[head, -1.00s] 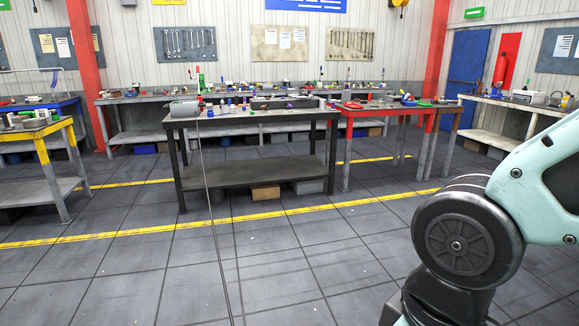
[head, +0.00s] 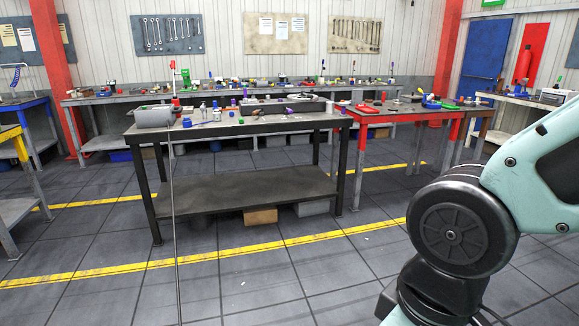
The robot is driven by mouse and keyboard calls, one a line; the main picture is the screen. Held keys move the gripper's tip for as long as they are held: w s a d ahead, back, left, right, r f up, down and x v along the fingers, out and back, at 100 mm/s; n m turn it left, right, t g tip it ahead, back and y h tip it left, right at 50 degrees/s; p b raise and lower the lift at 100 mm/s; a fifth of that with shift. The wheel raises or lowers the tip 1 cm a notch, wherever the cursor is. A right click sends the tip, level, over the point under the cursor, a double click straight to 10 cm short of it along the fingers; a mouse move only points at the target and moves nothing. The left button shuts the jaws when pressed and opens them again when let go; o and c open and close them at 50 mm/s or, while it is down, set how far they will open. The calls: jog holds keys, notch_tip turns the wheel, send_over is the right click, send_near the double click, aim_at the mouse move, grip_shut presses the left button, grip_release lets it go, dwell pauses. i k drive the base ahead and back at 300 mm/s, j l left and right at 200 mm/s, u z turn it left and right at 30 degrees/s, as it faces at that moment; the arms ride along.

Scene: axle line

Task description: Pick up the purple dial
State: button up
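Several small purple items show on and behind the black-legged workbench (head: 236,127) in the middle. One small purple item (head: 290,110) lies near the dark tray on its top, and a taller purple item (head: 245,92) stands further left. They are too small to tell which one is the purple dial. My gripper is out of view; only a part of my arm shows at the right.
A red-legged table (head: 353,140) adjoins the workbench on its right. A long grey bench (head: 90,99) runs along the back wall. A yellow-legged table (head: 20,148) is at the left edge. The floor (head: 250,297) in front is clear.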

aim_at(344, 104)
jog(key=i, duration=4)
jog(key=i+z, duration=0.15)
jog(key=i, duration=0.35)
jog(key=i+j+z, duration=0.1)
jog(key=i, duration=0.35)
